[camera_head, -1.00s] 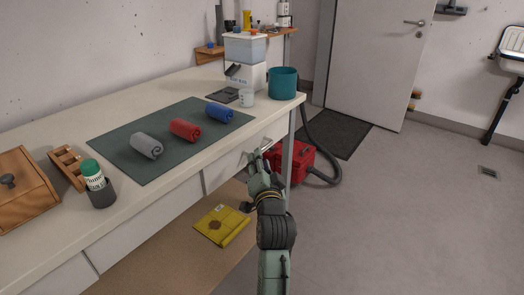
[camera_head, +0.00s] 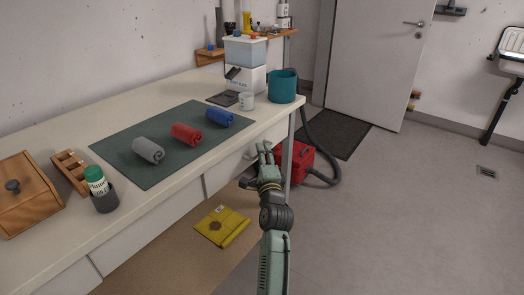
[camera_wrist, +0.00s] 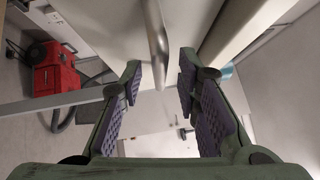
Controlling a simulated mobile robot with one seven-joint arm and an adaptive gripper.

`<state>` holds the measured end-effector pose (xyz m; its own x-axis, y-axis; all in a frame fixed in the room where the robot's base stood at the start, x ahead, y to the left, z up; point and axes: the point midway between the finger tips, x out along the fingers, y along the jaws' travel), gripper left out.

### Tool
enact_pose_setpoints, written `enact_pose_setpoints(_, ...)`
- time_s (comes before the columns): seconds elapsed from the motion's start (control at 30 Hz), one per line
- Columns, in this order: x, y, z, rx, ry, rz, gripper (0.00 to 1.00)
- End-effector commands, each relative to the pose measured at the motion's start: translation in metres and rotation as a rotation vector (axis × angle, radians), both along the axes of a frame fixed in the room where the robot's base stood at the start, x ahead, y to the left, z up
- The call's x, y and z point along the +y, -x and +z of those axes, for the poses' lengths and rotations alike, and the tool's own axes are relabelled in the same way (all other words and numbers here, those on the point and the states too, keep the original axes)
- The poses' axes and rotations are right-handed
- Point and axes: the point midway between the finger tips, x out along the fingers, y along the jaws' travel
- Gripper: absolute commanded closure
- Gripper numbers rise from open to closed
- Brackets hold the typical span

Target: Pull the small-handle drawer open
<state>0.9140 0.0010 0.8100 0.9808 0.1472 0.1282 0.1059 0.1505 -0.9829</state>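The drawer front (camera_head: 228,172) is a white panel under the workbench's right end in the head view, and it looks flush with the bench. Its small handle (camera_wrist: 155,40) is a slim metal bar at the top middle of the wrist view; my gripper hides most of it in the head view. My gripper (camera_wrist: 160,76) is open, with purple-padded fingers spread to either side of the bar's near end. It also shows in the head view (camera_head: 265,152), at the drawer's right part. I cannot tell whether either finger touches the handle.
A red vacuum (camera_head: 298,160) stands behind the bench leg. A yellow packet (camera_head: 222,226) lies below. The floor to the right is clear.

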Motion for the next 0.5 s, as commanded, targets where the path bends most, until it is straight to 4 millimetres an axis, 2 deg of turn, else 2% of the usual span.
enact_pose_setpoints(0.2, 0.0022, -0.014, 0.0021, 0.0, 0.001, 0.0, 0.7)
enact_pose_setpoints(0.43, 0.0022, -0.0144, 0.0016, 0.0, 0.001, 0.0, 0.7)
enact_pose_setpoints(0.5, 0.0021, -0.0144, 0.0017, 0.0, 0.001, 0.0, 0.73)
